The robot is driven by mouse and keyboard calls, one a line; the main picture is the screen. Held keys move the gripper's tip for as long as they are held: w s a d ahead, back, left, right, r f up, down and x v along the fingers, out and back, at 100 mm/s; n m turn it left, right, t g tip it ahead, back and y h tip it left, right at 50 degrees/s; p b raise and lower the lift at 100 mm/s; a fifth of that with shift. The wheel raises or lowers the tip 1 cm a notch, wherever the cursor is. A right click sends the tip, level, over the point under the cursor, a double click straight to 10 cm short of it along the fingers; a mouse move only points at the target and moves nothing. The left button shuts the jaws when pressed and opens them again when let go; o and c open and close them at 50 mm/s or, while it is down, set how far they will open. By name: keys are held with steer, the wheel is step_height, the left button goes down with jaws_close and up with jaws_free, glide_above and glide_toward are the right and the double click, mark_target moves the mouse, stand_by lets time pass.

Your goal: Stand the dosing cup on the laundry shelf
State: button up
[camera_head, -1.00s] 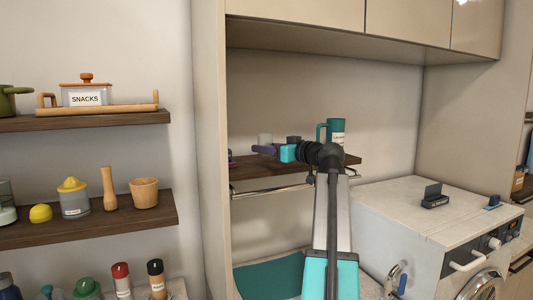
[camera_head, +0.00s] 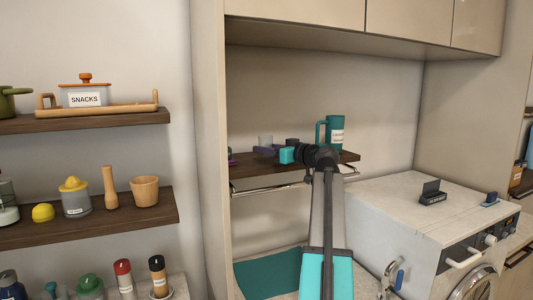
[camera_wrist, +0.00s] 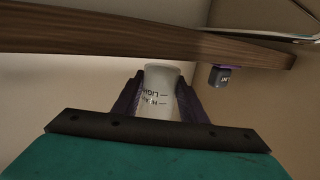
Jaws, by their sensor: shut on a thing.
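The dosing cup (camera_wrist: 160,92) is a pale, translucent cup with dark printed level marks. My gripper (camera_wrist: 160,100) is shut on it, with a dark purple finger on each side. In the head view the cup (camera_head: 265,140) shows as a small pale shape above the purple fingers (camera_head: 266,152), over the wooden laundry shelf (camera_head: 345,158). The shelf's plank (camera_wrist: 120,35) crosses the top of the wrist view, close to the cup's visible end. I cannot tell whether the cup touches the shelf. The cup's other end is hidden by my gripper.
A teal labelled jug (camera_head: 336,134) stands on the shelf, right of my gripper. A small dark labelled container (camera_wrist: 220,76) is against the plank. A metal rail (camera_head: 270,190) runs below the shelf. A washing machine (camera_head: 400,210) stands at the right.

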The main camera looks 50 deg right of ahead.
steer(key=shift+f+p, duration=0.35)
steer(key=shift+f, duration=0.6)
steer(key=shift+f, duration=0.15)
steer(key=o, duration=1.1)
steer(key=shift+r, duration=0.2)
steer(key=shift+s+f, duration=0.1)
steer(key=shift+s, duration=0.15)
steer(key=s+b, duration=0.1)
steer(key=s, duration=0.2)
steer(key=s+b, duration=0.2)
steer(key=s, duration=0.2)
steer(key=s+b, duration=0.1)
steer(key=s, duration=0.3)
steer(key=shift+s+r, duration=0.25)
steer(key=shift+r, duration=0.15)
steer(key=shift+f, duration=0.1)
